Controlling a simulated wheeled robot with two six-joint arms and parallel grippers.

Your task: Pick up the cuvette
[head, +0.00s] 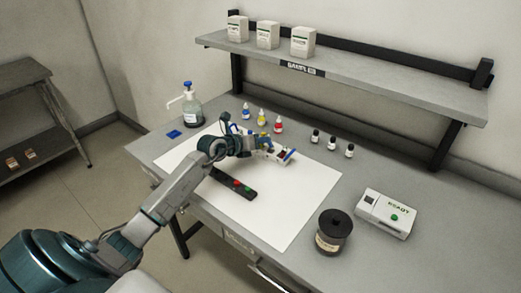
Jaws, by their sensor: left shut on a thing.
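My left gripper (284,155) is over the white sheet, its arm reaching in from the left. It is shut on a small, narrow blue thing, which looks like the cuvette (291,154). The cuvette is tilted at the fingertips, and the fingers hide part of it. A dark rack (225,178) lies on the sheet below my arm and holds a red piece (237,183) and a green piece (247,189). My right gripper is out of view.
A white device (386,212) marked READY and a dark round jar (333,232) stand at right. Small dropper bottles (262,118) and dark vials (332,142) stand behind. A pump bottle (191,109) is at back left. The sheet's right part (300,200) is clear.

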